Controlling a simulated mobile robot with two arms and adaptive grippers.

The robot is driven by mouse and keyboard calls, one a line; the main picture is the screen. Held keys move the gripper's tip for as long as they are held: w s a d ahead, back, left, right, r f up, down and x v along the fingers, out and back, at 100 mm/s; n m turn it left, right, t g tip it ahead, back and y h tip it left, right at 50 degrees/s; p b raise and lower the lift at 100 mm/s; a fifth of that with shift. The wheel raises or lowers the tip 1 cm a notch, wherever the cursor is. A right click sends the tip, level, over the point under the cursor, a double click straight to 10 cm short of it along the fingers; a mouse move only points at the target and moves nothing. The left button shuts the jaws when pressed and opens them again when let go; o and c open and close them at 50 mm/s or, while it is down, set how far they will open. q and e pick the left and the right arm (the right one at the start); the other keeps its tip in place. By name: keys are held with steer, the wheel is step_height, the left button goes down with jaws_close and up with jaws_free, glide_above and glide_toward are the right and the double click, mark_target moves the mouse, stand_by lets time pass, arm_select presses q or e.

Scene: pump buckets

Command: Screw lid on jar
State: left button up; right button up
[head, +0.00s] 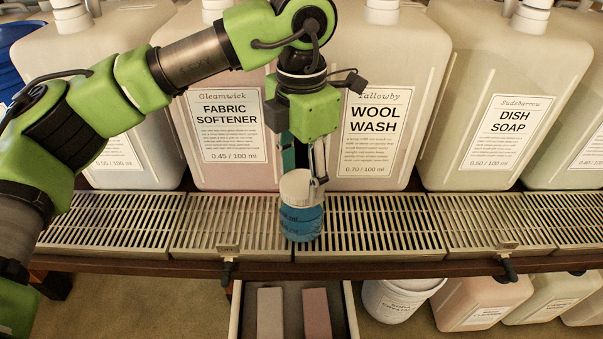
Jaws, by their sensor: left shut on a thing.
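A small jar (301,222) with blue sides stands on the slotted drip grate, in front of the gap between the Fabric Softener and Wool Wash containers. A whitish lid (296,187) is at the jar's top, looking slightly tilted; I cannot tell whether it is threaded on. My left gripper (316,182) comes down from above and is shut on the lid, with one finger at its right side and the other mostly hidden behind it. My right gripper is not in view.
Large pump containers, such as Wool Wash (411,70) and Dish Soap (512,60), stand behind the drip grates (380,225). Below the shelf's front edge are an open drawer (236,310) with two blocks, and a white bucket (392,302). The grates beside the jar are clear.

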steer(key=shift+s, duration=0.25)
arm_select(q)
steer(key=shift+m, duration=1.2)
steer(key=m, duration=1.2)
steer(key=shift+m+p, duration=0.3)
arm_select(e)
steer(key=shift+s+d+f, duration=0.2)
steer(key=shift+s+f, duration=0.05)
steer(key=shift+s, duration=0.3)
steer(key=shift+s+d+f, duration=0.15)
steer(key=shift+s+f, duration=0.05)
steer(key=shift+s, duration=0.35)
arm_select(q)
steer(key=o, duration=1.2)
